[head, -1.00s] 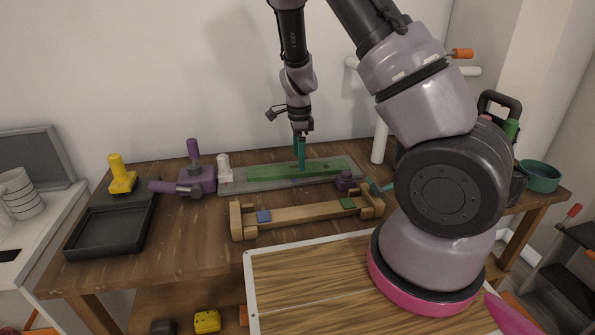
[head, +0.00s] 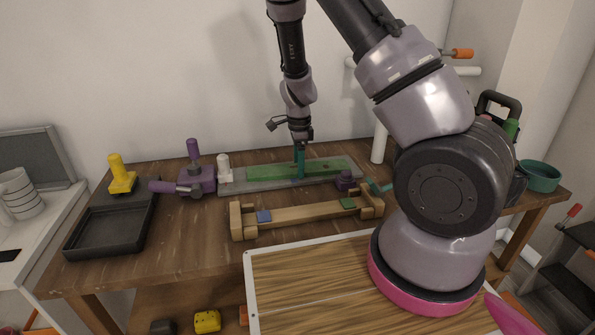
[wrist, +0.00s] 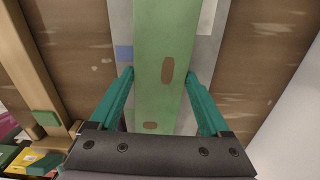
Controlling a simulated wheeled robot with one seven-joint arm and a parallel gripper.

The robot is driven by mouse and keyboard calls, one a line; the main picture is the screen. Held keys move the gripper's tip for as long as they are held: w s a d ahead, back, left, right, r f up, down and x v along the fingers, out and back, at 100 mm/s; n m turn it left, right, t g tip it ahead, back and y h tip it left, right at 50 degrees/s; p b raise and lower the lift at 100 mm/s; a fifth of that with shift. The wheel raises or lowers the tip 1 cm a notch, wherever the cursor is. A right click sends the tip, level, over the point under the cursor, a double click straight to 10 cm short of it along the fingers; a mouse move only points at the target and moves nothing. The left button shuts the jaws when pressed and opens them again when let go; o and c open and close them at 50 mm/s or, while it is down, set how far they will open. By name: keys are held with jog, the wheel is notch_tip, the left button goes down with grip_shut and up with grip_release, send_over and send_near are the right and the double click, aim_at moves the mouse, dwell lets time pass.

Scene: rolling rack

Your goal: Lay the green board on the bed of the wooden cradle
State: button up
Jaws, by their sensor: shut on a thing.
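The green board (head: 268,171) lies along the grey plate (head: 234,188) at the back of the table. In the wrist view the board (wrist: 163,40) runs between my two teal fingers and shows brown patches. My gripper (head: 299,176) points down at the board, right of its middle; in the wrist view (wrist: 160,85) the fingers are shut on the board's two long edges. The wooden cradle (head: 300,216) stands in front of the plate, with raised blocks at both ends. Its bed is empty apart from a blue square (head: 264,216) and a green square (head: 347,203).
My arm covers the right side.

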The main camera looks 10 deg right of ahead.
jog(key=shift+r, duration=0.15)
jog(key=shift+r, duration=2.85)
